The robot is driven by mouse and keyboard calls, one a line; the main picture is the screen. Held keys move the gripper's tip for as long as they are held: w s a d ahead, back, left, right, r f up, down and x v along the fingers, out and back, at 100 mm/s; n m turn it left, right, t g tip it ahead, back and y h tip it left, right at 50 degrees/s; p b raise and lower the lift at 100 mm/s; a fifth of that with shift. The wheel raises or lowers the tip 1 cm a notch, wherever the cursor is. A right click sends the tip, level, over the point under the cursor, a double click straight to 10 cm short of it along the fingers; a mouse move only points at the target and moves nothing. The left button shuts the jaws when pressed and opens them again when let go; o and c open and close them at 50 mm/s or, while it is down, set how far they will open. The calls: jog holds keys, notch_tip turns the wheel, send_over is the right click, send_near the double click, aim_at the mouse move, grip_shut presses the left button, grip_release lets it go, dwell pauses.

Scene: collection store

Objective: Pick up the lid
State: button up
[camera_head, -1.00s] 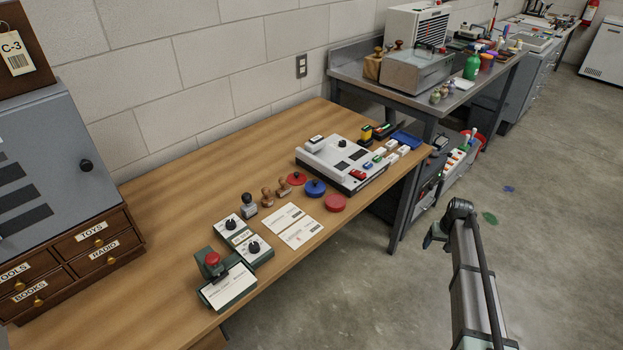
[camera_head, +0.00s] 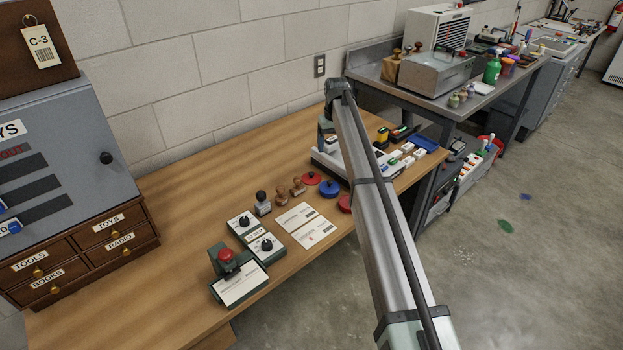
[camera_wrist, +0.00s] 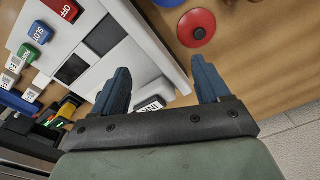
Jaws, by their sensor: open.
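A round red lid with a small knob (camera_head: 312,178) lies on the wooden table, behind a round blue lid-like piece with a knob (camera_head: 329,188). In the wrist view the red lid (camera_wrist: 197,28) is whole, beyond my right fingertip, and the blue piece (camera_wrist: 169,2) is cut by the top edge. My gripper (camera_wrist: 161,70) is open and empty. It is over the edge of the white device, apart from the red lid. In the head view my gripper points down behind the device's left part, and its fingertips are not clear.
The white device (camera_wrist: 135,42) with coloured labelled blocks is under and left of my fingers. A small white-topped block (camera_wrist: 150,104) shows between them. Wooden stamps (camera_head: 297,187), cards (camera_head: 297,217) and a red disc (camera_head: 345,203) are near the lid.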

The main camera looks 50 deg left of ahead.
jog(key=s+a+r, duration=0.2)
jog(key=s+a, duration=0.2)
jog(key=s, duration=0.1)
send_over(311, 173)
jog(key=shift+n+h, duration=0.3)
jog(key=shift+n, duration=0.1)
jog(key=f, duration=0.8)
jog(key=shift+w+a+f, duration=0.15)
jog(key=shift+w+f, duration=0.05)
jog(key=shift+f, duration=0.15)
jog(key=shift+s+d+f, duration=0.1)
jog(key=shift+f, duration=1.25)
jog(key=shift+d+f, duration=0.1)
jog(key=shift+f, duration=1.2)
jog(key=c, duration=1)
